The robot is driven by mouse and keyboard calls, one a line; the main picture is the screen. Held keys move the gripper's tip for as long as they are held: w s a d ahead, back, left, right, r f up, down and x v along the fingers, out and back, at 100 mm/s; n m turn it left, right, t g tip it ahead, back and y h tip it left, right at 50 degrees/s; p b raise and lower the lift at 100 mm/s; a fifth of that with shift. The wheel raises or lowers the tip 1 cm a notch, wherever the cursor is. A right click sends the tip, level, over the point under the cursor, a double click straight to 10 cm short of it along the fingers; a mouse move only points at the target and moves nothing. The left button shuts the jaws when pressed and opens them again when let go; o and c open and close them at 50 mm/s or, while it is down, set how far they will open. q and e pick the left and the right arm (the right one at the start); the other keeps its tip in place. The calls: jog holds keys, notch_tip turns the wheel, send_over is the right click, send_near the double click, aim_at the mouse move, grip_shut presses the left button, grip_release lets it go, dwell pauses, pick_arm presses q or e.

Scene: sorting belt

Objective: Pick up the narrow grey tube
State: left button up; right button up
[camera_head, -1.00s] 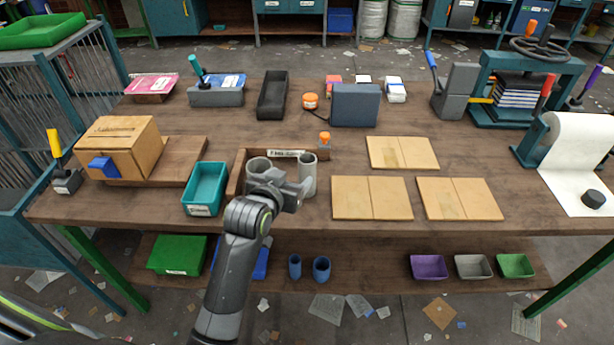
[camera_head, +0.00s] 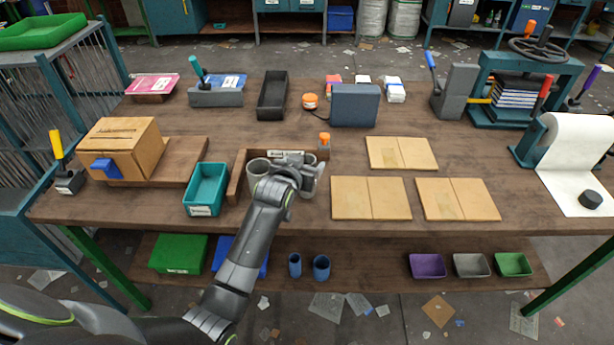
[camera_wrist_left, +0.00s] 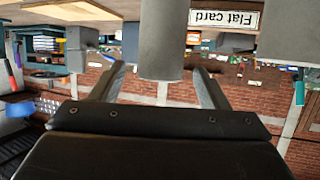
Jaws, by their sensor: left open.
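The narrow grey tube (camera_head: 309,186) stands upright at the right end of the wooden holder on the workbench, partly hidden by my left gripper (camera_head: 299,162). A wider grey tube (camera_head: 257,168) stands to its left in the holder. In the left wrist view, which looks upside down, the narrow tube (camera_wrist_left: 162,35) shows in the gap between my open left fingers (camera_wrist_left: 162,68), with space on both sides. I cannot tell how deep it sits between them. The wider tube (camera_wrist_left: 286,35) is at the right there. My right gripper is not in view.
The wooden holder (camera_head: 236,178) carries a label reading "Flat card" in the left wrist view (camera_wrist_left: 223,19). A teal bin (camera_head: 206,188) stands to its left. Cardboard sheets (camera_head: 371,198) lie to the right. A small orange-topped item (camera_head: 324,140) is just behind the holder.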

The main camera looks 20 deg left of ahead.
pick_arm(q)
jog(key=shift+x, duration=1.2)
jog(key=c, duration=1.3)
